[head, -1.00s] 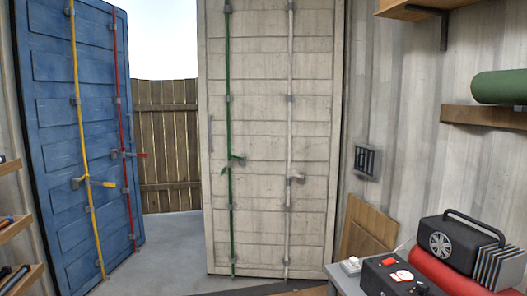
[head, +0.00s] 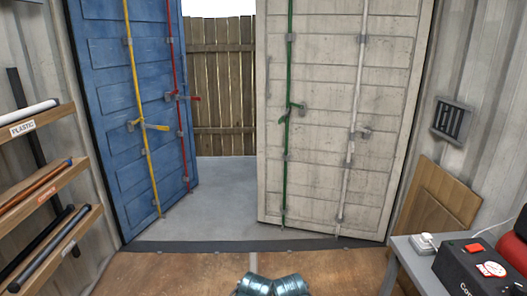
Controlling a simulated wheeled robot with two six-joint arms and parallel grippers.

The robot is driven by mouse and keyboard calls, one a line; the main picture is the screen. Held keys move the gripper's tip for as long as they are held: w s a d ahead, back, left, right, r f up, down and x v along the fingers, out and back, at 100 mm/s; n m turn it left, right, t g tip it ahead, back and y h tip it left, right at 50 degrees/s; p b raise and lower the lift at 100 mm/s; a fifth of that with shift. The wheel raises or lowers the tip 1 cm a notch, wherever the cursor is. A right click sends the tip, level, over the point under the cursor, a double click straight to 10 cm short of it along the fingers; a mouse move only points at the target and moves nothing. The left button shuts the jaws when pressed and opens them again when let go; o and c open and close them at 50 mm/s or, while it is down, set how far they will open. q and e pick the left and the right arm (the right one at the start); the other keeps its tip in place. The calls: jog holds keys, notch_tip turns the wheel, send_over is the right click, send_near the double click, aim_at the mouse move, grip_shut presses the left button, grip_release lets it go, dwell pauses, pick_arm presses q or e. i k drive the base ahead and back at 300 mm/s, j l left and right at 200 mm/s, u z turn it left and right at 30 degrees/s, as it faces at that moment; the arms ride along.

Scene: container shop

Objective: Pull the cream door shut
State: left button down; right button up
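The cream door (head: 325,130) stands ajar on the right side of the doorway, hinged at its right edge. Its free left edge is set outward, beyond the dark sill. It carries a green locking bar (head: 288,60) with a green handle (head: 290,112) and a white locking bar (head: 355,80) with a grey-white handle (head: 362,133). The blue door (head: 115,120) on the left is also open, with a yellow bar and a red bar. A wide gap lies between the doors. Neither of my grippers is in view; only metallic parts of my arms show at the bottom edge.
A wooden floor (head: 190,272) leads to the dark sill (head: 220,245), with grey ground (head: 222,195) and a fence (head: 222,90) outside. Left are shelves (head: 45,185) with rods. Right are a leaning wooden panel (head: 437,200) and a bench (head: 408,250) with a black box (head: 475,272).

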aim_at(326, 38)
jog(key=i+u, duration=0.35)
jog(key=i, duration=2.4)
jog(key=i+j+z, duration=0.1)
jog(key=i, duration=0.8)
jog(key=i+z, duration=0.25)
jog(key=i, duration=0.15)
jog(key=i+j+z, duration=0.2)
jog(key=i, duration=0.15)
jog(key=i+j+z, duration=0.25)
jog(key=i, duration=0.15)
